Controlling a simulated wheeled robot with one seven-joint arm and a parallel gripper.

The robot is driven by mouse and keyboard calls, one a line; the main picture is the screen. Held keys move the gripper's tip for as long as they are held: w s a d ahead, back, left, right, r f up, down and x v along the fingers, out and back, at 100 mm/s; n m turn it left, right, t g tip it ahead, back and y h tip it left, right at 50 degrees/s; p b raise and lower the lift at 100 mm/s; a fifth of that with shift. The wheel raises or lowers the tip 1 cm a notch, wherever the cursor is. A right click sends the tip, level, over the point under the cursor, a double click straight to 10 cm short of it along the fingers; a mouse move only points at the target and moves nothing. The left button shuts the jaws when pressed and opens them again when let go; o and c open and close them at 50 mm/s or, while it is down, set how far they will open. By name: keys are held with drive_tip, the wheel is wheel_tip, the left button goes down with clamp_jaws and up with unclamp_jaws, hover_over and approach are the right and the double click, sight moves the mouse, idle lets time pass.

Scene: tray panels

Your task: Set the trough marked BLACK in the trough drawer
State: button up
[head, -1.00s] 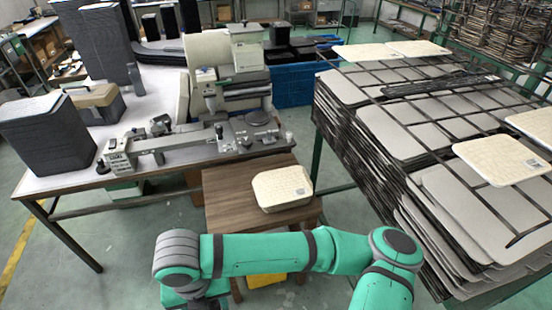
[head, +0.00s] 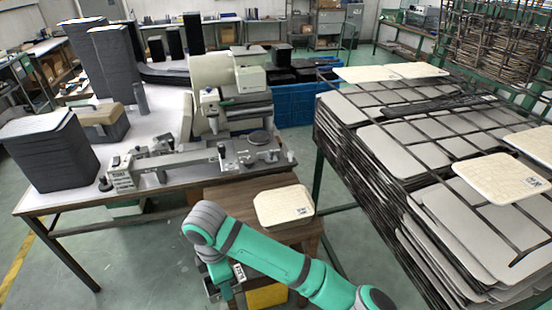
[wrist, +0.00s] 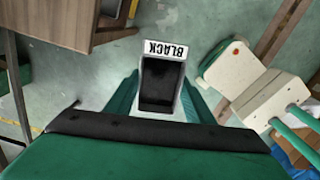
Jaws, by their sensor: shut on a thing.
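The trough marked BLACK (wrist: 161,49) is a small dark, hollow holder with a white label, which reads upside down in the wrist view. My gripper (wrist: 160,88) is shut on it, with one teal finger on each side. In the head view my gripper (head: 221,284) hangs low in front of the small wooden table, and the trough's white label (head: 239,272) shows beside it. The trough is held in the air above the floor. I cannot make out the trough drawer for certain in either view.
The small wooden table (head: 225,193) carries a cream panel (head: 284,205). A yellow thing (head: 267,294) is below it. The bench (head: 55,199) with a machine stands left and behind; a rack of stacked panels (head: 440,150) stands right. A wooden edge (wrist: 60,20) shows upper left in the wrist view.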

drive_tip(key=w+d+f+m, duration=0.3)
drive_tip(key=d+f+m, duration=0.4)
drive_tip(key=m, duration=0.5)
drive_tip(key=w+d+f+m, duration=0.3)
drive_tip(key=d+f+m, duration=0.5)
drive_tip(key=m, duration=0.3)
wheel_tip(320, 180, down, 11)
drive_tip(key=s, duration=0.2)
drive_tip(key=shift+s+a+m, duration=0.3)
drive_tip(key=shift+s+a, duration=0.05)
drive_tip(key=shift+f, duration=0.1)
drive_tip(key=shift+s+d, duration=0.1)
drive_tip(key=shift+d, duration=0.05)
